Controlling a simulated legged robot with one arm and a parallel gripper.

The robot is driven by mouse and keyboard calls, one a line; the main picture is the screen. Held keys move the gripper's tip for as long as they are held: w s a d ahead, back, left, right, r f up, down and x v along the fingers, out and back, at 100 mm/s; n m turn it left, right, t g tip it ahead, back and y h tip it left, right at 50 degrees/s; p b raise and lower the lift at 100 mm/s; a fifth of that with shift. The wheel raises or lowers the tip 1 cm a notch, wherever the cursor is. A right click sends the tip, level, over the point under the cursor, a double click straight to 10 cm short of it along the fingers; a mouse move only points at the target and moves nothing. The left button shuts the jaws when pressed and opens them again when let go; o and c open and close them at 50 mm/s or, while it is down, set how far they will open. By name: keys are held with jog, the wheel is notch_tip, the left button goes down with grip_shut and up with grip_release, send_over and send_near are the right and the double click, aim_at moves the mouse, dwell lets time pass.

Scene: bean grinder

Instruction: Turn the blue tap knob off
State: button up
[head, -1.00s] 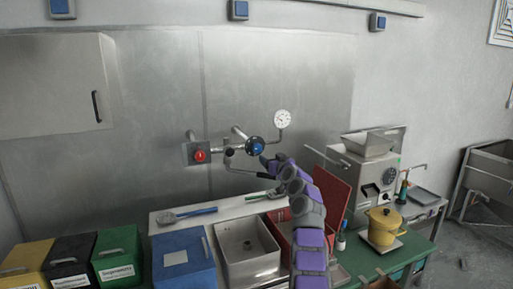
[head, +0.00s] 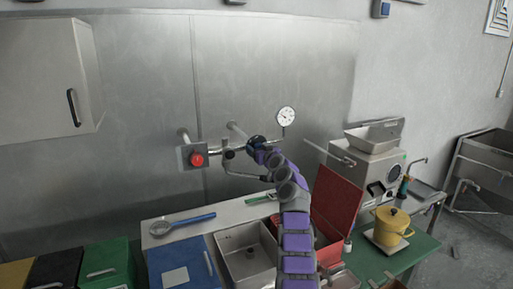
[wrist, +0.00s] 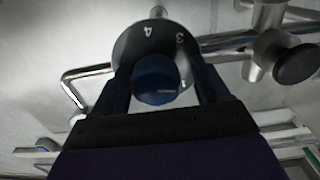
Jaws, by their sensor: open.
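My gripper (wrist: 162,84) is open, with one dark finger on each side of the knob. I cannot tell whether the fingers touch it. In the head view the knob (head: 255,142) is on the wall pipework below the gauge, mostly hidden behind my gripper (head: 261,152).
A red button (head: 197,160) on a grey box is left of the knob. A pressure gauge (head: 286,117) is at its upper right. A bent pipe spout (head: 243,174) runs below. The red lid (head: 336,205) of a box stands open right of my arm.

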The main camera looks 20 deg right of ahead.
jog(key=shift+d, duration=0.35)
jog(key=c, duration=0.4)
jog(key=shift+a, duration=0.15)
jog(key=c, duration=0.6)
jog(key=shift+s+r+m, duration=0.1)
jog(key=shift+m, duration=0.3)
jog(key=m+b, duration=0.1)
jog(key=m, duration=0.6)
jog(key=shift+r+b, duration=0.15)
jog(key=shift+b, duration=0.25)
jog(key=shift+d+m, duration=0.2)
jog(key=shift+m, duration=1.9)
jog(key=shift+d+m, duration=0.15)
jog(key=shift+m, duration=1.65)
